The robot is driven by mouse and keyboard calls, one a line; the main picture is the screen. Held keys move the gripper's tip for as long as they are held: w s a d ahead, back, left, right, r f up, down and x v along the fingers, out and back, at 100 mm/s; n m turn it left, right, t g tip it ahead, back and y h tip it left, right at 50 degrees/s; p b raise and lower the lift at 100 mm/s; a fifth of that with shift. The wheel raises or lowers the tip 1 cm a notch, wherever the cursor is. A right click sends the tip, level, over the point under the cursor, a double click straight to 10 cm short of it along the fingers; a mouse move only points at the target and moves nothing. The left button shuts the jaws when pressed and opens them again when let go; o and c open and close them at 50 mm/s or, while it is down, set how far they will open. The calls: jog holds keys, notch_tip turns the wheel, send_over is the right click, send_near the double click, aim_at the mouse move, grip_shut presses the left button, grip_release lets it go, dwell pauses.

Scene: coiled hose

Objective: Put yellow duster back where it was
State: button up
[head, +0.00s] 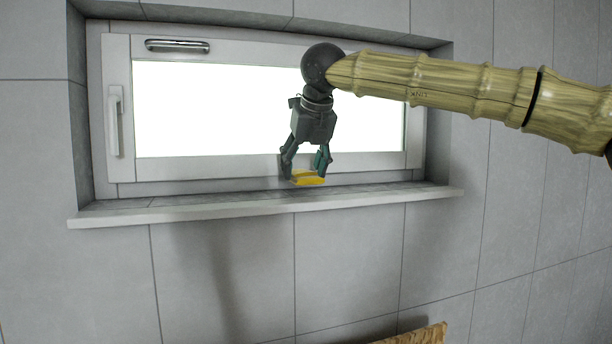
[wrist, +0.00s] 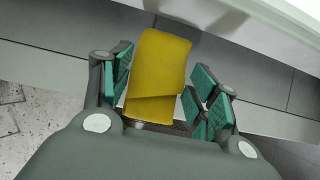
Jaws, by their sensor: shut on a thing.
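The yellow duster (head: 309,178) is a folded cloth at the tips of my gripper (head: 306,173) in the head view, low in front of the window and close to the sill. In the wrist view the duster (wrist: 158,70) lies between the green-padded fingers of my gripper (wrist: 165,95). The gripper points down and is shut on the duster. The window sill (head: 200,209) runs just below it. I cannot tell whether the duster touches the sill.
The white window frame (head: 118,70) has a handle (head: 115,120) at its left. The sill looks bare on both sides of the gripper. Tiled wall surrounds the window recess. A woven tan object (head: 420,336) shows at the bottom edge.

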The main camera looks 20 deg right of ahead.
aim_at(307, 171)
jog(key=shift+w+d+p, duration=0.25)
jog(key=shift+w+p, duration=0.15)
jog(key=shift+p, duration=0.05)
notch_tip(307, 171, down, 3)
jog(key=shift+r+p, duration=0.15)
jog(key=shift+p, duration=0.75)
jog(key=shift+f, duration=0.45)
jog(key=o, duration=0.9)
jog(key=shift+r, duration=0.1)
jog(key=b+v, duration=0.4)
jog(key=v, duration=0.8)
jog(key=shift+b, duration=0.3)
